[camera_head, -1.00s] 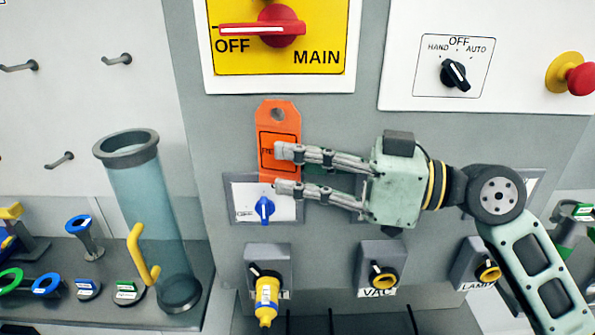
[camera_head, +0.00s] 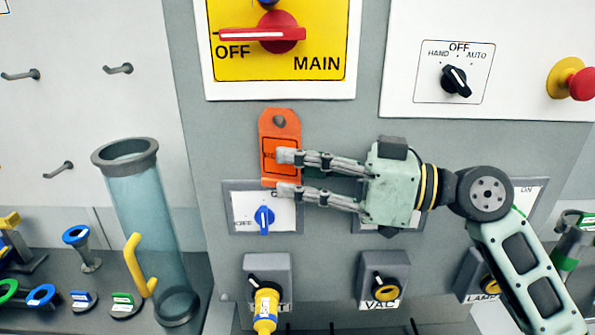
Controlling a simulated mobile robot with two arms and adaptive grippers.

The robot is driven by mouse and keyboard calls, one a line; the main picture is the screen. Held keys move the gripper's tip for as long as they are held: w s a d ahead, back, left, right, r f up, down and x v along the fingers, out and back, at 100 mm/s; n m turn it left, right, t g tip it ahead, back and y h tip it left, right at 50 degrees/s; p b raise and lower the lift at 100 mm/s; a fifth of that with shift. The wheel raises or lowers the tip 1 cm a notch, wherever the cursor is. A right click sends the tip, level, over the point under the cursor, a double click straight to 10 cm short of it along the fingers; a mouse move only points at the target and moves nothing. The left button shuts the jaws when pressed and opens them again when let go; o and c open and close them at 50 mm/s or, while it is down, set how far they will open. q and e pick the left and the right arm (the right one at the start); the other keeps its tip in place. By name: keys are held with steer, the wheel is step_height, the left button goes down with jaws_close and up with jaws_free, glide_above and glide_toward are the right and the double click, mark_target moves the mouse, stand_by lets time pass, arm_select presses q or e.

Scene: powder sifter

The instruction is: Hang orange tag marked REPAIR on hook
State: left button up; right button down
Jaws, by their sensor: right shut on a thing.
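The orange tag (camera_head: 280,125) is upright in front of the grey panel, below the yellow MAIN switch plate. It has a hole near its top, and its printed marking is mostly covered by a finger. My right gripper (camera_head: 282,173) comes in from the right and is shut on the tag's lower part. Several metal hooks stick out of the white board at left: an upper one (camera_head: 118,69), one at the far left (camera_head: 20,76) and a lower one (camera_head: 58,169). All of them are bare. My left gripper is out of view.
A clear tube with a grey rim (camera_head: 125,155) and a yellow handle (camera_head: 138,265) stand at left. A blue knob (camera_head: 264,218) is just below the tag. A red main switch (camera_head: 275,33) is above, and a red button (camera_head: 580,84) at right.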

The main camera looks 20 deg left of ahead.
steer(key=c, duration=1.9)
jaws_free()
steer(key=shift+o, duration=0.2)
